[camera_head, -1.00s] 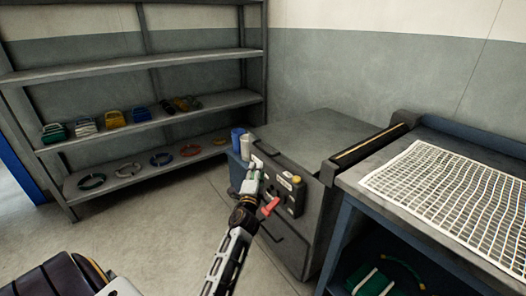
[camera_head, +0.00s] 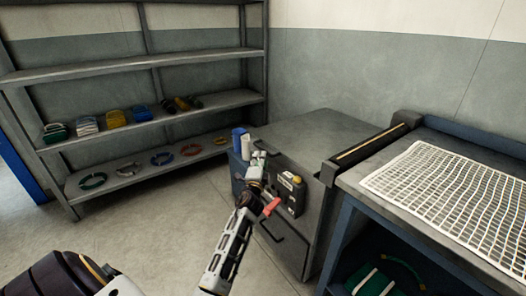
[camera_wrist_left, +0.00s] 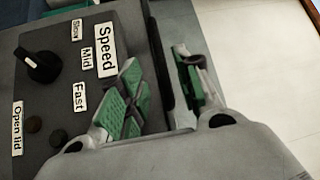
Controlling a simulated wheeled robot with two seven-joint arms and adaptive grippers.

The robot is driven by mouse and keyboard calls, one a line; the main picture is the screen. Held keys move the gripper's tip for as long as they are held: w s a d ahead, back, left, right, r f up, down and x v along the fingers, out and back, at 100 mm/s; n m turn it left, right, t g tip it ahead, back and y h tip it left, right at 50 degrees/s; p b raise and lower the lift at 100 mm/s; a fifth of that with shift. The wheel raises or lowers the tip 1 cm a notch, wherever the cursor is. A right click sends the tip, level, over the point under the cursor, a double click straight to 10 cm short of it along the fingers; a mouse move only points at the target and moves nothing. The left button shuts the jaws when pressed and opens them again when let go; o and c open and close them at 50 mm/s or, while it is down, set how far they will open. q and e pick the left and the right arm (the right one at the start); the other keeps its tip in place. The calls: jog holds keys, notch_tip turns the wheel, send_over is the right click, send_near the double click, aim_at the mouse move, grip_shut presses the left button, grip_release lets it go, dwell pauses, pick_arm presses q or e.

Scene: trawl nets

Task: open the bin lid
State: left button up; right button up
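A grey box-shaped unit stands in the middle of the head view; its flat top (camera_head: 318,130) lies closed. In the left wrist view the panel shows a black knob (camera_wrist_left: 42,66), labels reading Slow, Mid, Fast and Speed, and an "Open lid" label (camera_wrist_left: 17,128) at the left. My right gripper is out of view.
A shelf rack (camera_head: 110,146) with coloured items is at the back left. A blue-framed table (camera_head: 352,182) with a white net (camera_head: 445,195) adjoins on the right. Floor at left is clear.

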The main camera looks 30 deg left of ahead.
pick_arm(q)
jog(key=shift+b+x, duration=0.4)
jog(key=shift+x, duration=3)
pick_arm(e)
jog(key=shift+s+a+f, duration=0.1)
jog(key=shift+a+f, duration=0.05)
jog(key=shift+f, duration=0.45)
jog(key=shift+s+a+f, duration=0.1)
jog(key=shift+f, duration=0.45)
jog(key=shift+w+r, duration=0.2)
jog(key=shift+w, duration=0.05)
pick_arm(q)
grip_shut()
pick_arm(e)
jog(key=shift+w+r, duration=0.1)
